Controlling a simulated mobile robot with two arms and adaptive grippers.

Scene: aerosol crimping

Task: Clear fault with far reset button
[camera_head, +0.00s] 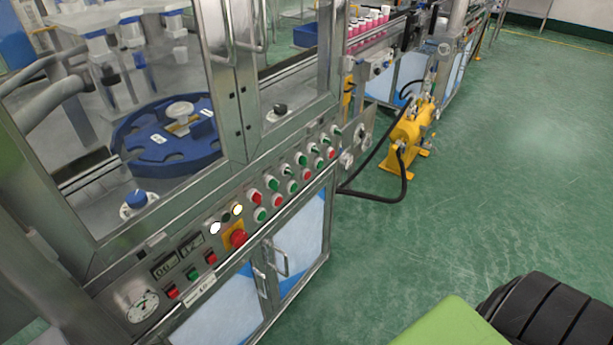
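The machine's control panel (150,275) runs along its front edge, from the near left up to the middle of the view. It carries rows of red and green buttons, including a green button (261,215) and a red button (305,174). At the far end are a green button (337,131) and a red button (332,153). A red mushroom button (238,238) sits on a yellow plate, below white lamps (215,228). Labels are too small to read, so I cannot tell which button is the reset. Neither gripper is in view.
A blue star wheel (165,135) stands behind the machine's clear doors. A yellow pump (407,135) with a black hose (375,198) stands on the floor beyond the panel. The green floor (500,190) to the right is mostly clear.

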